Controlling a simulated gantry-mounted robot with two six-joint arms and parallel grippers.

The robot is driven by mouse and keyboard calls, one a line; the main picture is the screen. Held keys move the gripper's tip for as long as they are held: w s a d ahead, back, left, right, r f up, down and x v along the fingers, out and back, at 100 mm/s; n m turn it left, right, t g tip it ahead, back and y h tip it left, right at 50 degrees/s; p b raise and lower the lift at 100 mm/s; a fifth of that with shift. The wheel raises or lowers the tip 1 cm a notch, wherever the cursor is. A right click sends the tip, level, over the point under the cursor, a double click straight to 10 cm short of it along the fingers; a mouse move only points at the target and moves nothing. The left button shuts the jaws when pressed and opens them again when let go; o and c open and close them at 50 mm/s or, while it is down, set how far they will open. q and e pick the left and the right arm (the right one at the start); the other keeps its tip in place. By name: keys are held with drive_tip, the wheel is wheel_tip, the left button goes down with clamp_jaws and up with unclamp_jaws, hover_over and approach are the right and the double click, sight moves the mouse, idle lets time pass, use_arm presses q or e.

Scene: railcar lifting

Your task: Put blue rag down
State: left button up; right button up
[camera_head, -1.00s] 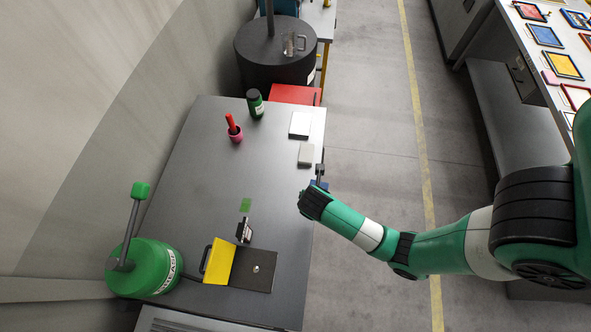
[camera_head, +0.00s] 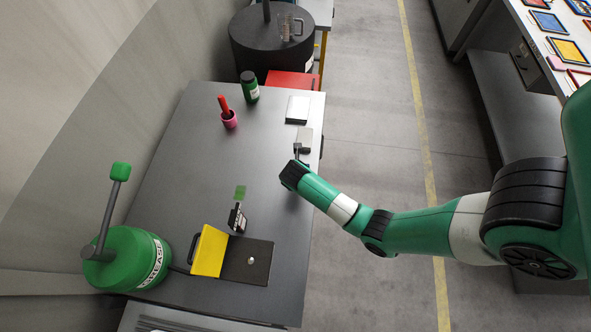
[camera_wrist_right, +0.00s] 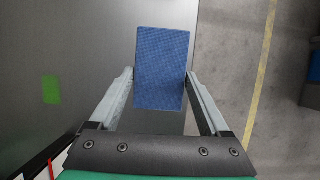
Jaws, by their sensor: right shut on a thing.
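The blue rag (camera_wrist_right: 162,65) is a flat blue rectangle between the two fingers of my right gripper (camera_wrist_right: 161,76) in the wrist view. The gripper is shut on it. In that view the rag is above the grey table's (camera_wrist_right: 90,60) edge, mostly on the table side. Whether it touches the table cannot be told. In the head view my right gripper (camera_head: 297,153) is mostly hidden by its own wrist, by the table's (camera_head: 215,160) right edge, and the rag is hidden. My left gripper is not in view.
The table's middle is clear.

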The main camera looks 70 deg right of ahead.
drive_tip(key=f, duration=0.1)
drive_tip(key=w+d+f, duration=0.1)
drive_tip(key=f, duration=0.1)
drive_tip(key=shift+w+d+b, duration=0.3)
drive_tip(key=shift+d+b, duration=0.05)
drive_tip(key=shift+b, duration=0.05)
wheel_tip(320, 180, down, 3)
drive_tip(key=shift+w+d+r+b, duration=0.15)
drive_tip(key=shift+b, duration=0.45)
drive_tip(key=shift+f, duration=0.4)
drive_tip(key=shift+f, duration=0.1)
drive_tip(key=o, duration=1)
